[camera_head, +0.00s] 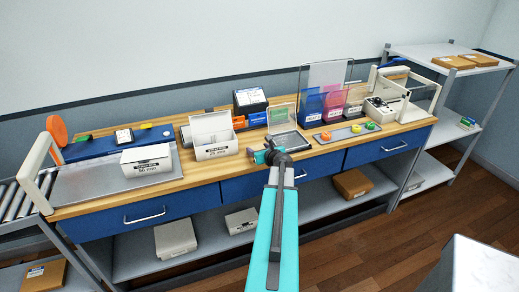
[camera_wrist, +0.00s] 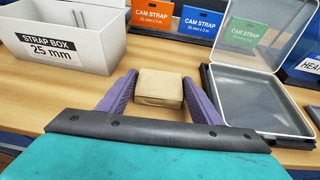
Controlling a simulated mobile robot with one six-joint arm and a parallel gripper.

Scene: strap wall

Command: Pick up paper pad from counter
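A small tan block (camera_wrist: 159,91), which looks like the paper pad, sits on the wooden counter (camera_wrist: 60,97) in the wrist view. My gripper (camera_wrist: 157,79) has its two purple fingers spread, one on each side of the block. The block lies between the fingers near their tips; I cannot make out firm contact on either side. In the head view my gripper (camera_head: 262,156) is low over the counter's front part, and the block is hidden there by my arm.
A white strap box (camera_head: 212,136) stands left of my gripper, and an open clear-lidded case (camera_head: 287,141) stands close on the right. Cam strap cards (camera_wrist: 202,24) stand behind.

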